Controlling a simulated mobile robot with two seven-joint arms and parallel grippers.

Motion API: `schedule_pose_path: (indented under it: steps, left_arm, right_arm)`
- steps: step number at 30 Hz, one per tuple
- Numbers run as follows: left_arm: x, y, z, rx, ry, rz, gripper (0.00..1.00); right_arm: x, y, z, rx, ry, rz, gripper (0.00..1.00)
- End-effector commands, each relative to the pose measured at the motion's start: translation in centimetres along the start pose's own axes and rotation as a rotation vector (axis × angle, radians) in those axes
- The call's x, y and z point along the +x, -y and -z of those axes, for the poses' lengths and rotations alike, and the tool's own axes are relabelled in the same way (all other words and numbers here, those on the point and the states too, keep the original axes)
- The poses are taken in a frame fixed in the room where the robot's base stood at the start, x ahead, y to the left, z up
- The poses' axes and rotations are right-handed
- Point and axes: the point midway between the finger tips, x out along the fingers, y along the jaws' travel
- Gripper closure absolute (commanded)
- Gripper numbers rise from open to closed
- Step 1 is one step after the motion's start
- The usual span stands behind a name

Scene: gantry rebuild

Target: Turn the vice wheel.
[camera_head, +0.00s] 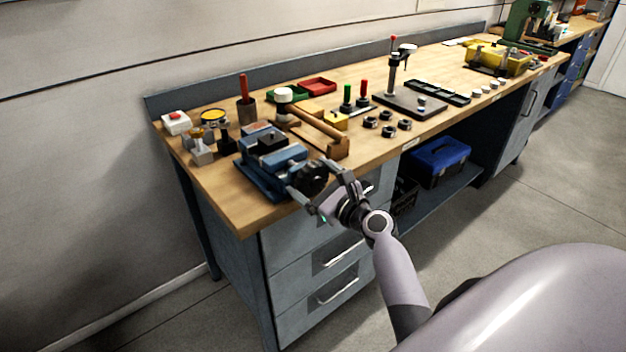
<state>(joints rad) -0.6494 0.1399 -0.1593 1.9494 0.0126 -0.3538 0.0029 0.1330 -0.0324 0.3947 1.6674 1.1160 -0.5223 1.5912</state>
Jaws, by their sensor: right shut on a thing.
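The blue vice (263,160) stands on the wooden workbench near its left front corner. Its dark round wheel (312,177) faces the front edge of the bench. My right gripper (321,184) reaches in from the lower right, with one finger on each side of the wheel. It is shut on the wheel, and the fingers hide part of the rim. My left gripper is not in view.
Black rings (387,132) and a stand (391,75) are further right. Drawers (335,290) with handles are below my gripper.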

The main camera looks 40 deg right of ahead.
Motion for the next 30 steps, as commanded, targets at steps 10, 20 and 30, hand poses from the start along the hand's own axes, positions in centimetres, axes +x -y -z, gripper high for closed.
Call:
schedule_pose_path:
  steps: [10, 20, 30]
  left_arm:
    - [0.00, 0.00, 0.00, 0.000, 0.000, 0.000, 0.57]
    - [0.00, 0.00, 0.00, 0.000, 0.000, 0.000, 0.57]
    - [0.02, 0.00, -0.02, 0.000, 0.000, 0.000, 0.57]
  right_arm:
    - [0.00, -0.15, 0.03, 0.061, -0.001, -0.005, 0.39]
    - [0.00, -0.13, 0.03, 0.061, -0.001, -0.004, 0.39]
    - [0.02, 0.04, -0.20, 0.058, 0.001, -0.001, 0.00]
